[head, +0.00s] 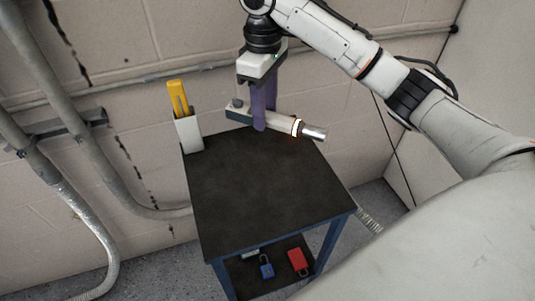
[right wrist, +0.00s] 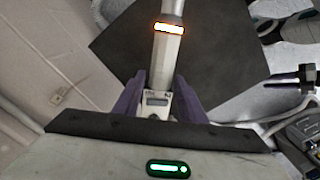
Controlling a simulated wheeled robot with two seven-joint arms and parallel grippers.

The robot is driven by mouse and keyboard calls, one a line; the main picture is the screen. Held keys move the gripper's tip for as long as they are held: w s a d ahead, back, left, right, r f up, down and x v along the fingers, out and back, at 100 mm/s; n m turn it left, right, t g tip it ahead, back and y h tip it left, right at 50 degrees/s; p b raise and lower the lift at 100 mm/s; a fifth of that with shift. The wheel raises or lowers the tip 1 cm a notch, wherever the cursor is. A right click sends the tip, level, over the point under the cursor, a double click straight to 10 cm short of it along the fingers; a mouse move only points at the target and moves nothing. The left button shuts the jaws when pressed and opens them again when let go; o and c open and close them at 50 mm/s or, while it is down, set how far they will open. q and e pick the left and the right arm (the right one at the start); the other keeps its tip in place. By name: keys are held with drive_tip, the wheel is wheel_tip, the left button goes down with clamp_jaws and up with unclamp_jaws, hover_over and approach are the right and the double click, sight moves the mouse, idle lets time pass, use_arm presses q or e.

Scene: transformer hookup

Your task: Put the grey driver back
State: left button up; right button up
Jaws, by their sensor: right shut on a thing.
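The grey driver (head: 279,123) is a light-grey, tube-shaped tool with a glowing ring and a shiny metal end pointing right. My right gripper (head: 259,124) points down with purple fingers shut around its body. It is held roughly level, apparently above the back of the dark-topped cart (head: 250,190). In the right wrist view the driver (right wrist: 166,62) runs away from between the fingers of the right gripper (right wrist: 161,98), its lit ring facing away. The fingers hide part of its body.
A white holder (head: 189,134) with a yellow tool (head: 178,98) in it stands at the cart's back left corner. The cart top is otherwise bare. A blue padlock (head: 266,268) and a red item (head: 298,261) lie on the lower shelf. Conduits (head: 90,150) line the left wall.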

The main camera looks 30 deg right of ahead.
wheel_tip(320, 180, down, 5)
drive_tip(key=shift+s+a+r+b, duration=0.1)
drive_tip(key=shift+s+b, duration=0.05)
drive_tip(key=shift+b, duration=0.65)
drive_tip(key=shift+f, duration=2.45)
drive_tip(key=o, duration=1.3)
wheel_tip(320, 180, up, 12)
drive_tip(key=shift+p, duration=1.25)
